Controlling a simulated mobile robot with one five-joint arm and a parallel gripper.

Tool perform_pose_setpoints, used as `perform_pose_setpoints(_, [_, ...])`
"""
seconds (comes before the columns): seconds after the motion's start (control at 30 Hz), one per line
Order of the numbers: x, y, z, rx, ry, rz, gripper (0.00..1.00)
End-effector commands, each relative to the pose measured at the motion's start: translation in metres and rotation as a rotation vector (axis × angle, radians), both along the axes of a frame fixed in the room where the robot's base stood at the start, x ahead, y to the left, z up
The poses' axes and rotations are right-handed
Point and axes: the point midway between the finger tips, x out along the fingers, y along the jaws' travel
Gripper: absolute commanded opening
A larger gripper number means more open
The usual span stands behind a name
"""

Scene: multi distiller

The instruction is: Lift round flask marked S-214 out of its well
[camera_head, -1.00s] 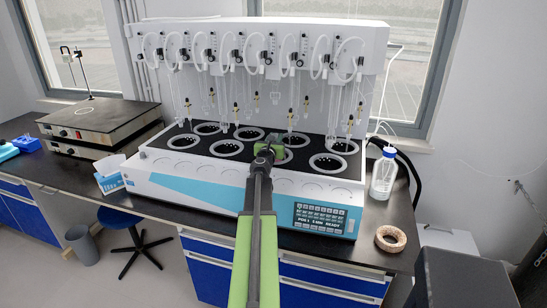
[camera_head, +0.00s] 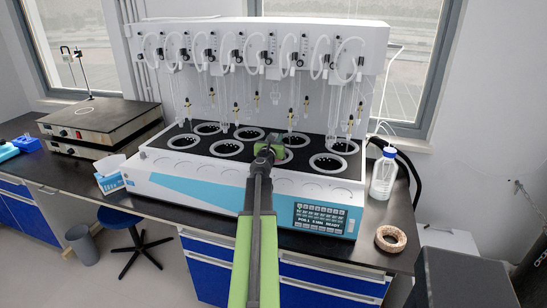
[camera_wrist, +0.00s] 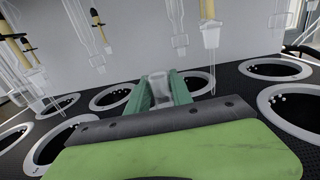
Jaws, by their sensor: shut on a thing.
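The distiller (camera_head: 165,187) is a white and blue bench unit with two rows of round wells in its black top. My gripper (camera_head: 274,139) is over the middle of this top. In the wrist view its green fingers (camera_wrist: 160,88) are shut on the clear glass neck of a round flask (camera_wrist: 159,80). The flask's body is hidden behind my gripper, so I cannot tell how deep it sits in its well. No S-214 marking is readable.
Glass tubes with yellow-banded joints (camera_wrist: 208,35) hang behind and above the wells, close to my gripper. A clear bottle with a blue cap (camera_head: 383,175) and a cork ring (camera_head: 391,238) stand at the right. Hot plates (camera_head: 98,118) stand at the left.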

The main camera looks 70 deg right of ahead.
Motion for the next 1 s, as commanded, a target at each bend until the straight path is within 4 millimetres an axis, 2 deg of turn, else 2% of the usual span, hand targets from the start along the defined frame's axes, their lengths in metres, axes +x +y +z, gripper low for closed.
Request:
perform_pose_setpoints(0.17, [-0.001, 0.0, 0.006, 0.0, 0.002, -0.002, 0.0])
perform_pose_setpoints(1.0, [0.0, 0.0, 0.066, 0.0, 0.001, -0.001, 0.0])
